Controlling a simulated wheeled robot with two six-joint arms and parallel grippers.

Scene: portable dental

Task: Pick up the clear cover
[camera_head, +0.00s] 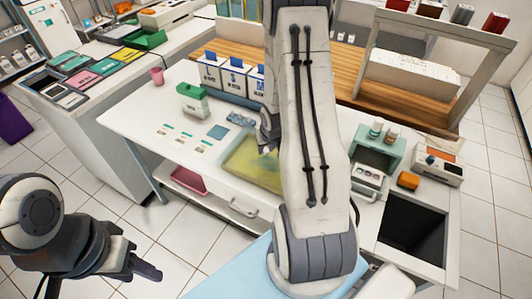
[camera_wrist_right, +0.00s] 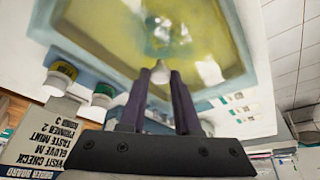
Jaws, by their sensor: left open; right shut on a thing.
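My right gripper (camera_wrist_right: 160,78) is shut on a small pale knob (camera_wrist_right: 160,70), which I take to be the handle of the clear cover. In the wrist view the see-through cover (camera_wrist_right: 110,40) fills the upper part, with a yellow tint and a pale rim. In the head view the yellowish cover area (camera_head: 248,165) shows on the white table, partly hidden behind my right arm. I cannot tell whether it is lifted. My right gripper (camera_head: 268,148) is partly hidden there. My left gripper (camera_head: 142,268) is open and empty at the lower left, away from the table.
White boxes (camera_head: 232,78) stand behind. A teal machine (camera_head: 376,150) and an orange item (camera_head: 408,180) stand at right. The table's front left is clear.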

